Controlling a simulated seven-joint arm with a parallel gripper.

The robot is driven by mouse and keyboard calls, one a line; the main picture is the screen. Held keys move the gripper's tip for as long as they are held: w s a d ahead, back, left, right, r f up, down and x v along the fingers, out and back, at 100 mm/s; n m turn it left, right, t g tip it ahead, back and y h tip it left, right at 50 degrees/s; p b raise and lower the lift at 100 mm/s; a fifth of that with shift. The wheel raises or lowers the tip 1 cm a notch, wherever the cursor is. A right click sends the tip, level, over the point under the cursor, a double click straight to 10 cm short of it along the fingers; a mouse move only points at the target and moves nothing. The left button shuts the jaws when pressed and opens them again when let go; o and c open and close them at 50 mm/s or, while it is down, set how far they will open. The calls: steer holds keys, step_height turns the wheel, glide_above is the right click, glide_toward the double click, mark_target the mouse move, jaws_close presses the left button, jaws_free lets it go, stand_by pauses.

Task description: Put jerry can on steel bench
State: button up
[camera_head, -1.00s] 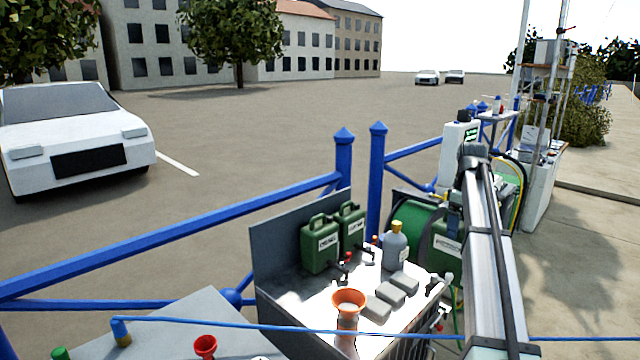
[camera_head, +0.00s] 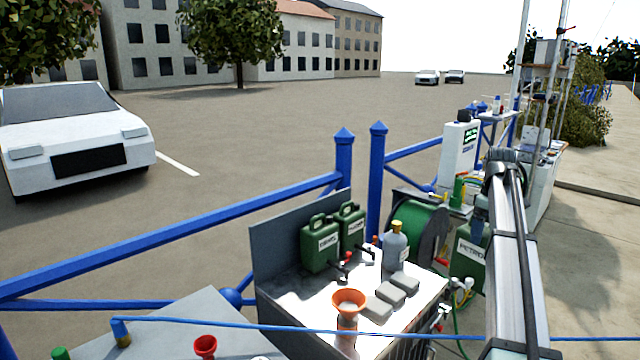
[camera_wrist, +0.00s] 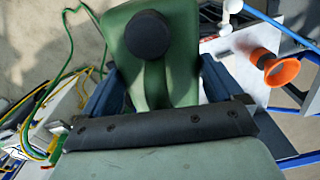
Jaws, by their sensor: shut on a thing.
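A green jerry can (camera_head: 468,262) with a pale label hangs at the right end of the bench in the head view. In the wrist view the can (camera_wrist: 178,70), with its black cap, fills the upper middle. My gripper (camera_head: 480,228) is shut on it; the fingers (camera_wrist: 160,88) lie on both sides of it. The bench (camera_head: 322,308) has a bright pale top and a grey back panel. The can is beside the bench, apart from its top in the head view. My arm hides part of the can's right side.
Two other green cans (camera_head: 320,243) stand at the bench's back left. A grey bottle (camera_head: 394,248), grey blocks (camera_head: 390,292) and an orange funnel (camera_head: 349,300) occupy much of the top. A hose reel (camera_head: 425,230) stands behind. The front left of the top is bare. A blue line crosses in front.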

steer(key=s+a+f, duration=0.2)
steer(key=a, duration=0.1)
steer(key=s+a+f+n, duration=0.1)
steer(key=s+a+f, duration=0.1)
steer(key=a, duration=0.2)
steer(key=s+a+f+n, duration=0.1)
steer(key=s+a+f, duration=0.2)
steer(key=a, duration=0.1)
steer(key=shift+s+a, duration=0.1)
steer(key=shift+a, duration=0.05)
steer(key=s+a+f+n, duration=0.2)
steer(key=s+a+f, duration=0.5)
steer(key=s+a, duration=0.5)
step_height(320, 180, down, 16)
steer(key=d+m, duration=0.1)
steer(key=m, duration=0.9)
steer(key=shift+s+m, duration=0.4)
